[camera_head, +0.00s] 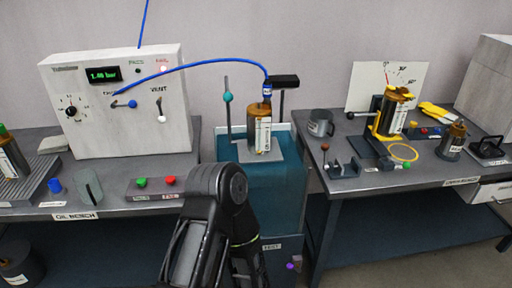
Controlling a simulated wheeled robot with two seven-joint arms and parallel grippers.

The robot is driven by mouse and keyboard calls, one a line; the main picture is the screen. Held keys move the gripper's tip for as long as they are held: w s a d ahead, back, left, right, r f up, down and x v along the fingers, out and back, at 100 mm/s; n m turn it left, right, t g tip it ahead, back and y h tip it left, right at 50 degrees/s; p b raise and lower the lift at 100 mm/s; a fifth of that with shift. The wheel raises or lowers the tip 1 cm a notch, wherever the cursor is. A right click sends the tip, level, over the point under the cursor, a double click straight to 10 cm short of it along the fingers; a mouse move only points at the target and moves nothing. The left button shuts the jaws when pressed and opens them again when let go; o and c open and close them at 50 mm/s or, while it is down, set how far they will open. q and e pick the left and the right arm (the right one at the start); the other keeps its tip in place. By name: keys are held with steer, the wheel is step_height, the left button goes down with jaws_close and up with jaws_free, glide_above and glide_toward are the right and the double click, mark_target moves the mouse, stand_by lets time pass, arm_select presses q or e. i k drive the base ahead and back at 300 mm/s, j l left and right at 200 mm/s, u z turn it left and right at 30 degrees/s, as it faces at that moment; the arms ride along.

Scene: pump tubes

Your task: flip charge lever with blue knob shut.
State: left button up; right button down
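The charge lever's blue knob (132,104) is on the front of the white control box (125,135) at the left. Its short dark arm lies about level, with the knob to the right of the pivot. The vent lever's white knob (162,119) hangs below its pivot, to the right of the blue knob. A lit green display reads about 1.40 bar (103,75). Black links of one of my arms rise at the bottom centre, well below and right of the lever. Neither gripper shows in the head view.
A blue tube (190,66) arches from the box to a brown-topped cylinder (260,128) on the teal cabinet (230,175). The right bench (345,200) holds several tools.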

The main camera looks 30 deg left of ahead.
mark_target(132, 104)
steer(key=u, duration=1.85)
